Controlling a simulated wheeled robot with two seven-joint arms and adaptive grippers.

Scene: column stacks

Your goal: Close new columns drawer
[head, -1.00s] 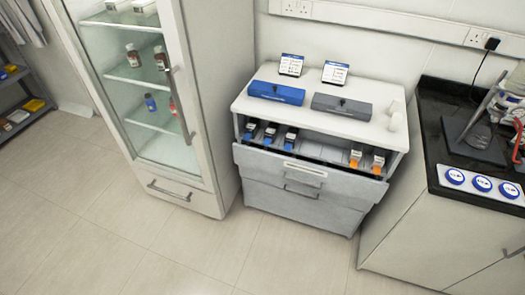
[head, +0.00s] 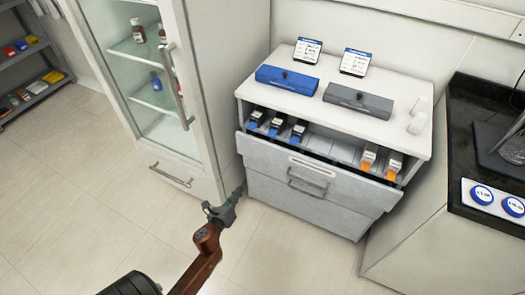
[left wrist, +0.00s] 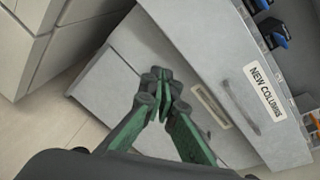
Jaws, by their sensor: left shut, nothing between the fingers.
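The new columns drawer (head: 297,166) is the top drawer of the white cabinet. It stands pulled out partway, with blue-ended boxes at its left and orange-ended boxes at its right. Its label "NEW COLUMNS" reads clearly in the left wrist view, on the drawer front (left wrist: 222,62) beside its handle. My left gripper (head: 238,192) is shut and empty, in front of the cabinet's lower left and apart from the drawer front. In the left wrist view its green fingers (left wrist: 162,93) are together, with the drawer front to the right. My right gripper is not in view.
A second drawer (head: 302,203) below is shut. A blue case (head: 286,80) and a grey case (head: 357,101) lie on the cabinet top. A glass-door fridge (head: 150,90) stands at left, a black-topped bench (head: 470,130) at right. The floor in front is clear.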

